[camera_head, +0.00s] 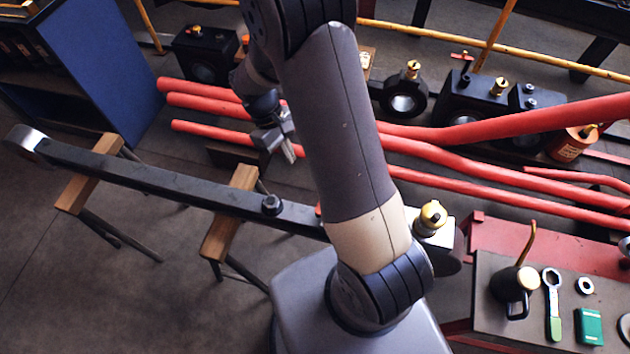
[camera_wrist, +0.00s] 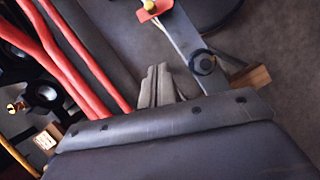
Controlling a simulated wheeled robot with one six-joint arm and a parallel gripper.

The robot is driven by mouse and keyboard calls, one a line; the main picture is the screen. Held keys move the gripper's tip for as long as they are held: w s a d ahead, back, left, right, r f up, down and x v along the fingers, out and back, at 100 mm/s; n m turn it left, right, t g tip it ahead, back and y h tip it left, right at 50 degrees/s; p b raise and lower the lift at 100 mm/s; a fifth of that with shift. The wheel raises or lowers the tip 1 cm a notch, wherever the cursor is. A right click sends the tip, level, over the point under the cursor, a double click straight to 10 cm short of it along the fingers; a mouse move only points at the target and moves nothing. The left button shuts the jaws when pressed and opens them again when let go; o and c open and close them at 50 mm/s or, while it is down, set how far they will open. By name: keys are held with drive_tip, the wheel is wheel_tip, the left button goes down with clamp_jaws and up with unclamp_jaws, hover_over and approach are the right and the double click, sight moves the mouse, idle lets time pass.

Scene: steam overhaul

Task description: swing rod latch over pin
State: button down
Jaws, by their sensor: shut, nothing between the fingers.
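The long dark rod (camera_head: 180,184) lies across two wooden-topped trestles, and part of it shows in the wrist view (camera_wrist: 183,35). A dark round pin (camera_head: 272,204) stands up from the rod; in the wrist view it is the dark round boss (camera_wrist: 203,63). A red piece with a yellow-white knob, apparently the latch (camera_wrist: 156,11), lies across the rod at the top edge of the wrist view, apart from the pin. In the head view only a sliver of red (camera_head: 318,209) shows beside my arm. My gripper (camera_head: 291,151) is shut and empty, on the red pipes' side of the rod, touching nothing visible.
Several red pipes (camera_head: 440,144) run behind the rod. Trestles (camera_head: 230,213) stand under it. A brass cup (camera_head: 431,214) is near its right end. A tool bench (camera_head: 487,300) with an oil can and spanner is at right. Open floor lies at front left.

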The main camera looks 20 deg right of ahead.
drive_tip(key=s+d+f+p, duration=0.2)
drive_tip(key=s+d+f, duration=0.2)
drive_tip(key=f, duration=0.5)
drive_tip(key=shift+s+d+f, duration=0.2)
drive_tip(key=shift+s, duration=1)
